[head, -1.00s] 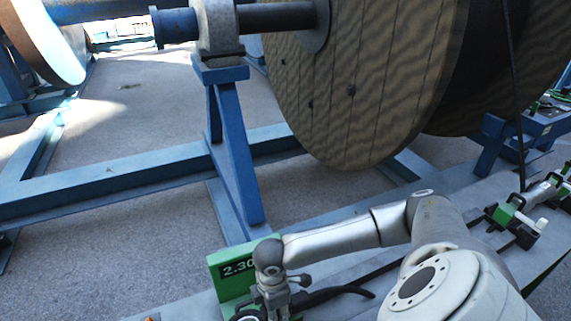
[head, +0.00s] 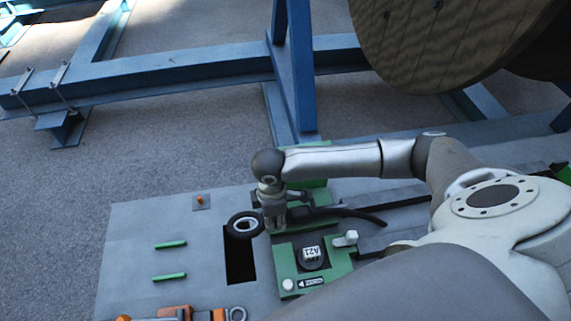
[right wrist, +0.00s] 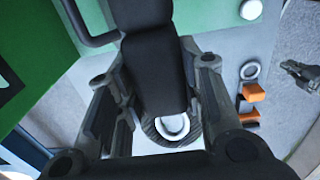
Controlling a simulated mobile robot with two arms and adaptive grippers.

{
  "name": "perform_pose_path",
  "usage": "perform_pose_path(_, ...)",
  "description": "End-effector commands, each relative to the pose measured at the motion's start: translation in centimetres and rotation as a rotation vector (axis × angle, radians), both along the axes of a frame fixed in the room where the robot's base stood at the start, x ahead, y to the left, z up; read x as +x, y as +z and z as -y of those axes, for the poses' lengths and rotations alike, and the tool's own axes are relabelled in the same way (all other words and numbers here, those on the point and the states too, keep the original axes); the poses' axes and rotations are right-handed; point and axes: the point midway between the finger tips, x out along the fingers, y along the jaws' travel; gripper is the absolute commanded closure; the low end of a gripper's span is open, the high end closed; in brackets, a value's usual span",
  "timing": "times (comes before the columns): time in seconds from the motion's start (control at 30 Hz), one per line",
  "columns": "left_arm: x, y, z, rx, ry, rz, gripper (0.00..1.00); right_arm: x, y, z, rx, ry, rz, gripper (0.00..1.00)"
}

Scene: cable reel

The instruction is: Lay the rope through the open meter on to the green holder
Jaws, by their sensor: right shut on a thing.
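My right gripper (head: 274,205) is shut on the black rope (head: 350,213) close to its thick end. A dark ring (head: 245,225) shows at the rope's end. In the right wrist view, the thick black end (right wrist: 152,60) sits between the fingers, with the ring below it. The green meter (head: 284,262), marked A21, is just below and right of the gripper; I cannot tell whether it is open. Two green bars (head: 170,244), possibly the green holder, lie left of the gripper. A dark jaw-like shape (right wrist: 305,75) may be my left gripper; its state is unclear.
The grey bench (head: 135,225) has a dark rectangular opening (head: 240,268) between bars and meter. Orange parts (head: 172,314) lie at the front edge. A blue stand (head: 298,75) and large wooden reel (head: 430,40) are behind. My arm covers the right side.

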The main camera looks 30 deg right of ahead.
Motion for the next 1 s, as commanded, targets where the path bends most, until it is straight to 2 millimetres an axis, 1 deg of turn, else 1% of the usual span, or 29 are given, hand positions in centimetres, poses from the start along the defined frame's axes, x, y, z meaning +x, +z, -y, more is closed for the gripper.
perform_pose_path(0.03,0.0,0.0,0.0,0.0,0.0,0.0,1.0,0.4,0.2,-0.7,0.003,0.002,0.005,1.0)
perform_pose_path(1.0,0.1,0.0,0.0,0.0,0.0,0.001,1.0,4.4,0.2,-10.4,0.003,0.001,0.005,1.0)
